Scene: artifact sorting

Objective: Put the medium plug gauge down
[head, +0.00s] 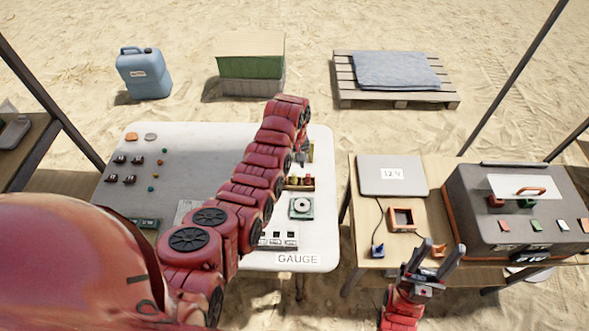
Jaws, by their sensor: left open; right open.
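My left arm reaches across the white table (150,215), and its gripper (303,157) is at the table's right side, partly hidden behind the arm. It is open, just above a small rack (299,183) with yellow and red pieces. I cannot tell which small piece is the medium plug gauge. A pale block (278,240) with dark square openings stands near the front edge, behind the "GAUGE" label (298,259). My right gripper (433,250) is open and empty, fingers upward, in front of the wooden table.
A green-edged plate with a round white disc (301,206) lies between rack and block. Small dark pieces and coloured beads lie on the left of the white table. The wooden table (350,235) holds a grey laptop-like box (393,175), an orange tray (402,219) and a large grey case (470,200).

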